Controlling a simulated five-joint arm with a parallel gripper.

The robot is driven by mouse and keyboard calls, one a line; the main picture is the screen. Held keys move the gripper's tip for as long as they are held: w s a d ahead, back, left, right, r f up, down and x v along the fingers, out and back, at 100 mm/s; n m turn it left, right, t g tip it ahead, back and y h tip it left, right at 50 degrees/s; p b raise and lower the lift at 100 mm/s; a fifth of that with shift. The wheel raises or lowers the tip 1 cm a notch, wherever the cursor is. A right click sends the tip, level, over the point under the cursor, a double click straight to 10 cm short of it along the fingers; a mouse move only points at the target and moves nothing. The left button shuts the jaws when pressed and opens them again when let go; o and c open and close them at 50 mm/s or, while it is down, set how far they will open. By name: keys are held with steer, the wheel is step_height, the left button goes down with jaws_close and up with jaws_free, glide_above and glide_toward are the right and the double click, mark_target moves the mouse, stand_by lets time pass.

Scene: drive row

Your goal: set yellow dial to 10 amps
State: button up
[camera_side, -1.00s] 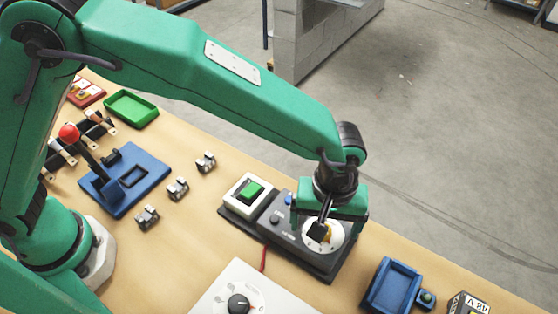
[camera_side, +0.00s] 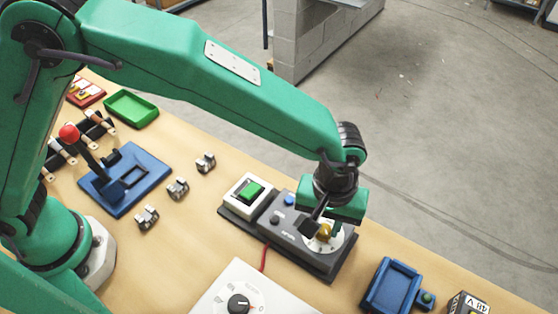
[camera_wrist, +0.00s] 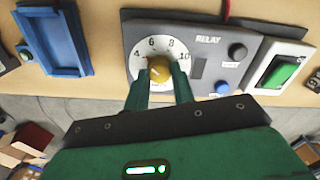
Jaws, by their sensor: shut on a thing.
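The yellow dial (camera_wrist: 159,71) is a round knob on a white scale disc (camera_wrist: 178,47) marked 4, 6, 8 and 10, set in a dark grey relay panel (camera_wrist: 209,57). A small red mark shows beside the knob on the side of the 4; I cannot read the exact setting. My gripper (camera_wrist: 160,82) is shut on the yellow dial, one finger on each side of it. In the side view my gripper (camera_side: 322,227) reaches down onto the yellow dial (camera_side: 324,232), which is partly hidden by a finger.
On the panel are a dark button (camera_wrist: 237,51) and a blue button (camera_wrist: 222,88). A green rocker switch (camera_side: 250,191) stands beside them.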

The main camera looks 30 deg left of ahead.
mark_target(325, 228)
steer(key=m, duration=0.4)
steer(key=shift+m, duration=0.3)
steer(key=m, duration=1.3)
steer(key=shift+m, duration=0.3)
steer(key=o, duration=1.7)
steer(key=shift+o, duration=0.2)
steer(key=shift+r, duration=0.15)
steer(key=shift+r, duration=3.4)
